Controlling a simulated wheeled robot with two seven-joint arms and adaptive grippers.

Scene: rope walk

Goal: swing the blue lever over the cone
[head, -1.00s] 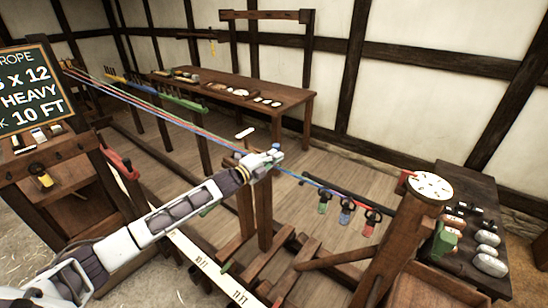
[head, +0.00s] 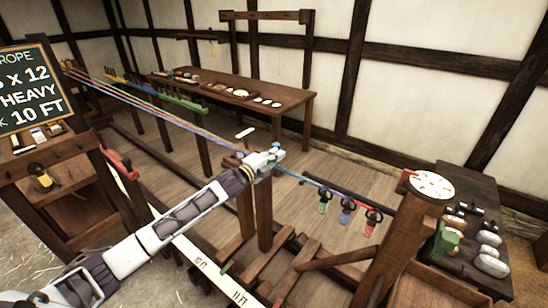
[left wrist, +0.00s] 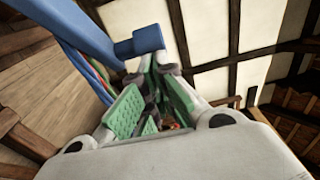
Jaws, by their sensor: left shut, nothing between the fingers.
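The blue lever shows as a small blue piece (head: 276,146) at the top of the wooden post in the head view. In the left wrist view its blue peg (left wrist: 140,41) stands just beyond my fingertips, beside a broad blue bar. My left gripper (head: 272,157) is at the post top, close to the lever; its green-padded fingers (left wrist: 160,90) are shut with nothing held. I cannot tell whether they touch the peg. The cone is not clearly visible; my gripper covers that part of the ropes. My right gripper is not in view.
Coloured ropes (head: 165,115) run from the far left to the post. Beyond it the line continues past hanging coloured tags (head: 346,212) to a post with a white disc (head: 431,185). A chalkboard (head: 34,87) stands at left. A long table (head: 290,87) stands behind.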

